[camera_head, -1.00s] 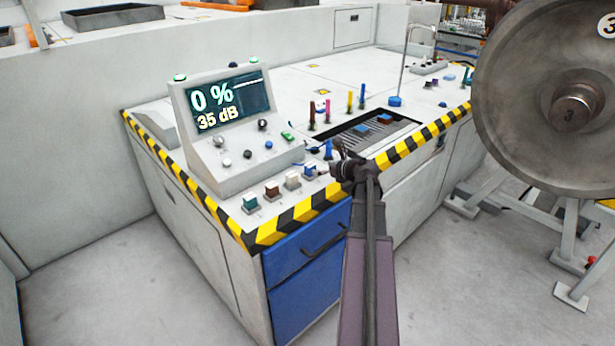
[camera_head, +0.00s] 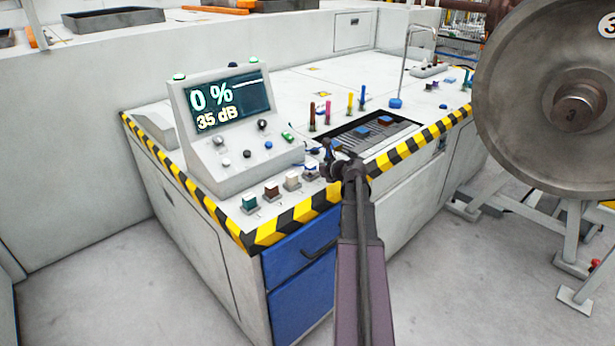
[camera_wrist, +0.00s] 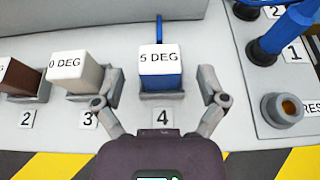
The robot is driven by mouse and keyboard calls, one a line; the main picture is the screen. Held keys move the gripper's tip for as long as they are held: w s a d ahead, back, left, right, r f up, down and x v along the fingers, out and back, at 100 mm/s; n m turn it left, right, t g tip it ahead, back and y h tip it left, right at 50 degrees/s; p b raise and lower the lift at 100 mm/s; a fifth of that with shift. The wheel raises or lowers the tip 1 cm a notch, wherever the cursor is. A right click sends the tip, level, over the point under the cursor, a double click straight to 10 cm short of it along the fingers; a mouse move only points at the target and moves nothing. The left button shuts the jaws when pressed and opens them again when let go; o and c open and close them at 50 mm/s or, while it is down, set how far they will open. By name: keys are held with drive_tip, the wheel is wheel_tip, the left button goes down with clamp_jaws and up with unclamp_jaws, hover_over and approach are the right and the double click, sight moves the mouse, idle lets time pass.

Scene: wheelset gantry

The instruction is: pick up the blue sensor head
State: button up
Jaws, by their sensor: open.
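The blue sensor head (camera_wrist: 160,82) is a blue block with a white top marked "5 DEG". It sits upright in its holder above the label 4 in the wrist view. In the head view the blue sensor head (camera_head: 310,173) is the rightmost of the row of blocks at the console's front edge. My gripper (camera_wrist: 160,101) is open and empty, with one finger to each side of the block and gaps between. In the head view my gripper (camera_head: 334,168) appears just right of the block; its fingers are too small to make out there.
A cream "0 DEG" block (camera_wrist: 78,72) stands left of the blue one, close to my left finger. A brown block (camera_wrist: 18,78) is farther left. A blue upright post (camera_wrist: 278,38) and a round socket (camera_wrist: 283,108) stand to the right. The display console (camera_head: 230,120) rises behind.

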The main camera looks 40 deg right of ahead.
sight(311, 165)
drive_tip(key=shift+x, duration=0.9)
clamp_jaws()
drive_tip(key=shift+r, duration=0.2)
wheel_tip(311, 165, up, 3)
drive_tip(key=p, duration=0.3)
drive_tip(key=shift+r+p, duration=0.25)
drive_tip(key=shift+p, duration=0.05)
drive_tip(key=s+d+r+p, duration=0.1)
drive_tip(key=s, duration=1.5)
drive_tip(key=shift+d, duration=0.35)
